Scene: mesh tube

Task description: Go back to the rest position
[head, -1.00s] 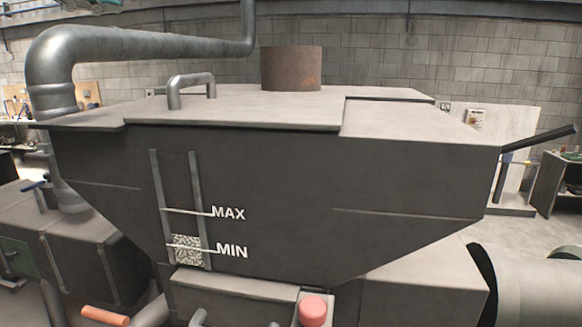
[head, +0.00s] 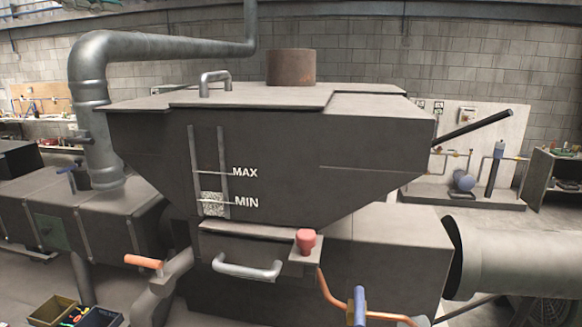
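Neither of my grippers shows in the head view. A large dark hopper (head: 290,150) fills the middle, with a sight gauge marked MAX and MIN on its front. Pale speckled material (head: 213,204) shows in the gauge around the MIN mark. Below it are a metal drawer handle (head: 246,270) and a red button (head: 306,240). An orange-gripped lever (head: 144,262) stands at the left.
A thick grey pipe (head: 90,110) rises at the left. A wide pale cylinder (head: 520,262) lies at the right. Open bins (head: 52,311) with small items sit at the lower left. A blue-handled valve (head: 358,305) is on a copper pipe at the bottom. Open floor shows at the right.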

